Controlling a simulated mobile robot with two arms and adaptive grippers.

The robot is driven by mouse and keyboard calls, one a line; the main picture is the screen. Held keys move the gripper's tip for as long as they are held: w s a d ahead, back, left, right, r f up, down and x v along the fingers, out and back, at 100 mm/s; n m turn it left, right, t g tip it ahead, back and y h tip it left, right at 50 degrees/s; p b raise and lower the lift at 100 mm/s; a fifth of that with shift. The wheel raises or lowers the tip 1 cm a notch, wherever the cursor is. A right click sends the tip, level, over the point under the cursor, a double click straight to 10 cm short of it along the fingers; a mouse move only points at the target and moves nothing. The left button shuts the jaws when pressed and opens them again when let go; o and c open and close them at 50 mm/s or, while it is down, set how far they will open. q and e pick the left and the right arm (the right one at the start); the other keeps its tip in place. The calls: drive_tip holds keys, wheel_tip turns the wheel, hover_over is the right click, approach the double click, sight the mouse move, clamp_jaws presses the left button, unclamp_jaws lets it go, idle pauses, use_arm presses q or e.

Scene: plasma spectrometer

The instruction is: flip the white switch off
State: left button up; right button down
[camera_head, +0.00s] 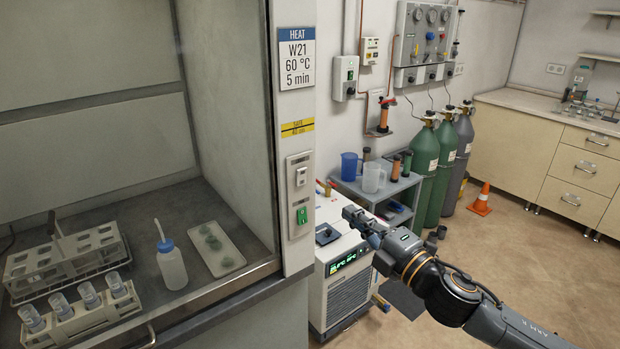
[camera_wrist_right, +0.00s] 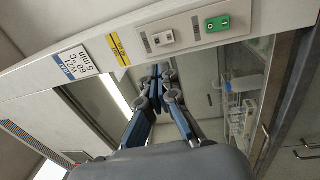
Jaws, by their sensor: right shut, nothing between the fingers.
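The white switch (camera_head: 301,177) is on a light plate on the hood's front post, above a green switch (camera_head: 302,215). In the right wrist view the white switch (camera_wrist_right: 163,39) is just beyond my fingertips, with the green switch (camera_wrist_right: 217,23) to its right. My right gripper (camera_head: 352,213) is shut and empty. In the head view it is to the right of the post and lower than the white switch. In the right wrist view its fingertips (camera_wrist_right: 160,72) appear below the white switch, and I see no contact. The white switch's rocker position is too small to tell. My left gripper is not in view.
The hood's work surface holds a wash bottle (camera_head: 172,265), a tray (camera_head: 216,248) and tube racks (camera_head: 62,262). A chiller (camera_head: 345,285) stands below my right gripper. A grey cart (camera_head: 378,187) and gas cylinders (camera_head: 424,170) are behind. Open floor is at the right.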

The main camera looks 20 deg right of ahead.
drive_tip(key=shift+s+a+r, duration=0.1)
drive_tip(key=shift+s+r, duration=0.05)
drive_tip(key=shift+r, duration=0.1)
drive_tip(key=p, duration=0.6)
approach(303, 173)
drive_tip(key=x, duration=0.5)
drive_tip(key=shift+w+a+r, duration=0.15)
drive_tip(key=shift+w+r, duration=0.05)
drive_tip(key=shift+w, duration=0.1)
drive_tip(key=shift+w+a+f, duration=0.1)
drive_tip(key=shift+w+a, duration=0.1)
drive_tip(key=shift+w, duration=0.5)
